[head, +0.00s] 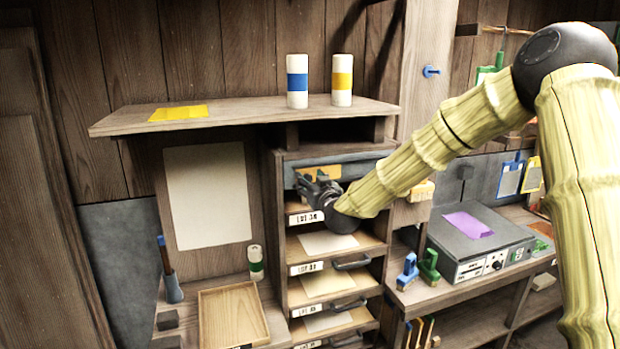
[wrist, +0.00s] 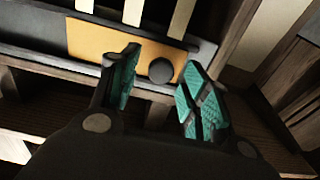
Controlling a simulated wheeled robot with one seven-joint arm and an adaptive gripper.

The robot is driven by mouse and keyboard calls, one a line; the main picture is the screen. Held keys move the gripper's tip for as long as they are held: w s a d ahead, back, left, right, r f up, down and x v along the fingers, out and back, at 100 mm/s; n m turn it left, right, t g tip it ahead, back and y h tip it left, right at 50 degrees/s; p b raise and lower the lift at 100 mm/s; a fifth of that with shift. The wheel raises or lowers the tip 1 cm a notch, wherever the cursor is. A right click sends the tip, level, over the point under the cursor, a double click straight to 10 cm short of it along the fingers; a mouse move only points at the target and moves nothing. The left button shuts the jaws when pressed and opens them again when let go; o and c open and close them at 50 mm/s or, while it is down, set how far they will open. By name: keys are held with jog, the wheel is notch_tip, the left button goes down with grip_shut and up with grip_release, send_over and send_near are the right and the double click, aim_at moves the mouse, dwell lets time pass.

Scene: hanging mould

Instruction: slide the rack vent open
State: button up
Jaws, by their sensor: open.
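The rack vent is an orange sliding plate (wrist: 92,40) with a round dark knob (wrist: 161,70), set in a grey rail at the top of the drawer rack. In the head view the orange plate (head: 330,171) shows partly behind my gripper (head: 318,184). In the wrist view my gripper (wrist: 158,72) is open, its teal-padded fingers on either side of the knob. The knob appears between the fingertips; I cannot tell whether either finger touches it. Several pale slits show above the plate in the wrist view.
Labelled drawers with handles (head: 352,264) lie below the vent. A wooden shelf (head: 240,115) above holds a blue-banded bottle (head: 297,82) and a yellow-banded bottle (head: 342,80). A wooden tray (head: 232,318) sits lower left, and a grey device (head: 480,243) stands on the right.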

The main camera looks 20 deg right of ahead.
jog(key=shift+w, duration=0.2)
grip_shut()
